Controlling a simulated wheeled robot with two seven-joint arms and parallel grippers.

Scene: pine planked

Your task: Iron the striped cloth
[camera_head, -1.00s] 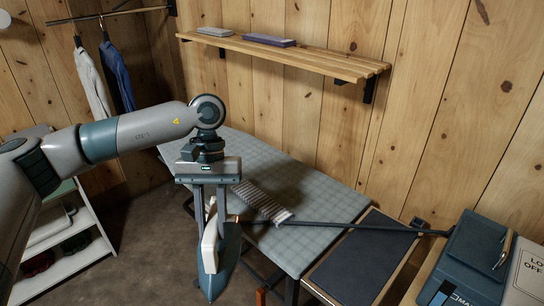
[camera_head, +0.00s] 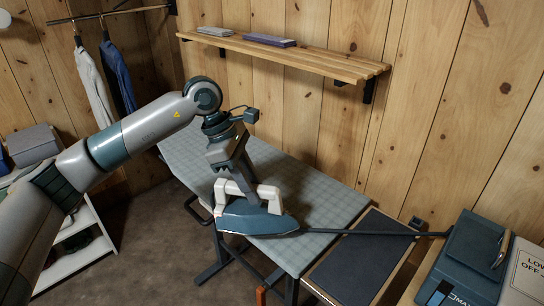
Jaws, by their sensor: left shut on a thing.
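My left gripper (camera_head: 245,190) is shut on the white handle of a dark blue iron (camera_head: 255,220). The iron is turned with its pointed end to the right, over the front part of the grey checked ironing board (camera_head: 322,194). Whether its sole touches the board or the cloth cannot be told. The striped cloth is not visible; the iron and gripper cover the place where it lay. My right gripper is out of view.
A black cord (camera_head: 365,233) runs right from the iron across the board. A dark pad (camera_head: 350,258) lies right of the board, with a blue box (camera_head: 468,262) beyond. A wooden shelf (camera_head: 300,57) hangs above. The back of the board is clear.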

